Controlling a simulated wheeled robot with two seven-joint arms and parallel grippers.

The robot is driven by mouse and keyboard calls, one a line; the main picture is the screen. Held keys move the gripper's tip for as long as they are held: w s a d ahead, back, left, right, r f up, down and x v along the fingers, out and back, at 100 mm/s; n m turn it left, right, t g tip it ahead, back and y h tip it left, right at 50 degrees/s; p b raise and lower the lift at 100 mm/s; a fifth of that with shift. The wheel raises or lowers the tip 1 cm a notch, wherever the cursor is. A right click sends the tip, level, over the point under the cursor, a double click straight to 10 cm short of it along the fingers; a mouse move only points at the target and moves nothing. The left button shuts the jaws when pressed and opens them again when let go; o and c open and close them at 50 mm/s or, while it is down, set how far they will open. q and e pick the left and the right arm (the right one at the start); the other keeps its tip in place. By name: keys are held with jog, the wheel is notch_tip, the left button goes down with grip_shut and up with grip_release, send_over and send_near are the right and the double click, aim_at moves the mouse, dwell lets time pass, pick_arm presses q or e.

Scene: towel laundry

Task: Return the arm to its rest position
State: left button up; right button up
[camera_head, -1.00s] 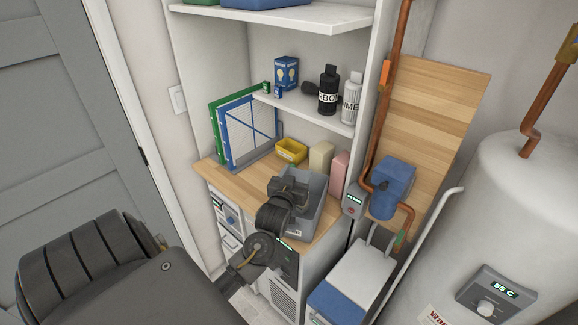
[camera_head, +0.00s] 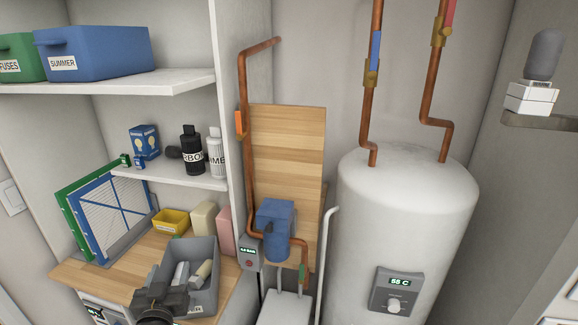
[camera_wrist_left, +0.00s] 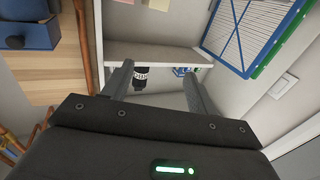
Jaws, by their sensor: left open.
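My left gripper (camera_head: 160,298) shows at the bottom of the head view, in front of the grey bin (camera_head: 203,252) on the wooden counter. Most of the arm is below the frame. In the left wrist view its two fingers (camera_wrist_left: 158,88) are spread apart with nothing between them. Beyond the fingers are a shelf and a dark bottle (camera_wrist_left: 141,76). The grey bin holds several light-coloured items. My right gripper is not in view.
A yellow tray (camera_head: 171,222) and blue and green framed panels (camera_head: 110,212) stand on the counter (camera_head: 85,275). A blue pump (camera_head: 275,228) with copper pipes is right of the bin. A white tank (camera_head: 405,225) stands further right. Blue and green boxes sit on the upper shelf.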

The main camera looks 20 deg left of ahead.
pick_arm(q)
jog(key=s+d+f+m+g+h, duration=0.25)
jog(key=s+d+f, duration=0.2)
jog(key=f, duration=0.25)
jog(key=s+d+f+m+g+h, duration=0.2)
jog(key=s+d+f+g+h, duration=0.2)
jog(key=d+f, duration=0.2)
jog(key=s+d+f+m+g+h, duration=0.1)
jog(key=s+d+f+g, duration=0.2)
jog(key=s, duration=0.4)
jog(key=s+d+f+m+g, duration=0.1)
jog(key=s+d+f+g, duration=0.2)
jog(key=s, duration=0.4)
notch_tip(320, 180, down, 28)
jog(key=f+g+b, duration=0.1)
jog(key=g+b, duration=0.1)
jog(key=b, duration=0.3)
jog(key=s+a+f+b, duration=0.1)
jog(key=s+f+b, duration=0.1)
jog(key=s+f, duration=0.6)
jog(key=s+a+f+b, duration=0.2)
jog(key=s+f, duration=0.7)
jog(key=f, duration=0.6)
jog(key=shift+s+a+f+m+g+b, duration=0.2)
jog(key=shift+a+m+g+b, duration=0.2)
jog(key=shift+b, duration=0.25)
